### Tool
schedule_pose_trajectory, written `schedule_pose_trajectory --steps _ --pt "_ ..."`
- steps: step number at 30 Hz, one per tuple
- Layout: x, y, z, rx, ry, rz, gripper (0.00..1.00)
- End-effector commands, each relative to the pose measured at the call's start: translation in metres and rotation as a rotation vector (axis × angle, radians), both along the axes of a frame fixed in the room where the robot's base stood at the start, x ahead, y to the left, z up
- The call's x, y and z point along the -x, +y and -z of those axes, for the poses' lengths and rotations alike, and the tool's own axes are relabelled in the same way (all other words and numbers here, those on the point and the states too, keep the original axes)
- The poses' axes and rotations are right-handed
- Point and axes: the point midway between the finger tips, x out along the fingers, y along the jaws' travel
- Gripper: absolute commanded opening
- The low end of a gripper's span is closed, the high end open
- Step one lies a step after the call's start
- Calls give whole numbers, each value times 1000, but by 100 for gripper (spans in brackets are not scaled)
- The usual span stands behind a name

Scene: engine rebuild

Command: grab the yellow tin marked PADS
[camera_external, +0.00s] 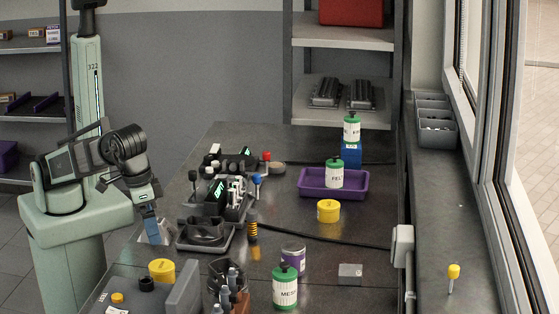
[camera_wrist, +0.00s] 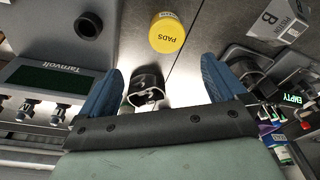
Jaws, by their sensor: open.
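The yellow tin marked PADS (camera_wrist: 167,33) shows upper centre in the wrist view, ahead of my fingertips and between their lines. In the external view, the yellow tin (camera_external: 162,268) at the lower left appears to be the same one; its label is not readable there. My gripper (camera_wrist: 163,75) is open and empty, with its two blue fingers apart. In the external view my gripper (camera_external: 152,236) points down above the table's left side, near the tin and not touching it. A metal clip-like part (camera_wrist: 146,88) shows between the fingers.
A grey Tanvolt unit (camera_wrist: 45,75) and a black ring (camera_wrist: 88,24) lie left of the tin. A PISTON B box (camera_wrist: 279,22) is at the right. Another yellow tin (camera_external: 328,211) stands before the purple tray (camera_external: 312,190). Engine parts (camera_external: 208,232) crowd the table's middle.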

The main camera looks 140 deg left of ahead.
Motion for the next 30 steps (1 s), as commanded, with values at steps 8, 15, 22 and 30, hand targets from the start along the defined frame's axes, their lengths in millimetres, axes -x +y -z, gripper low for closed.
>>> schedule_pose_trajectory --steps 8,15,22,30 --pt "8 0 0 5 0 -310 98" --pt "9 2 15 6 -8 -358 98" --pt "10 7 50 7 -6 -355 98" --pt "9 12 80 6 -8 -354 98"
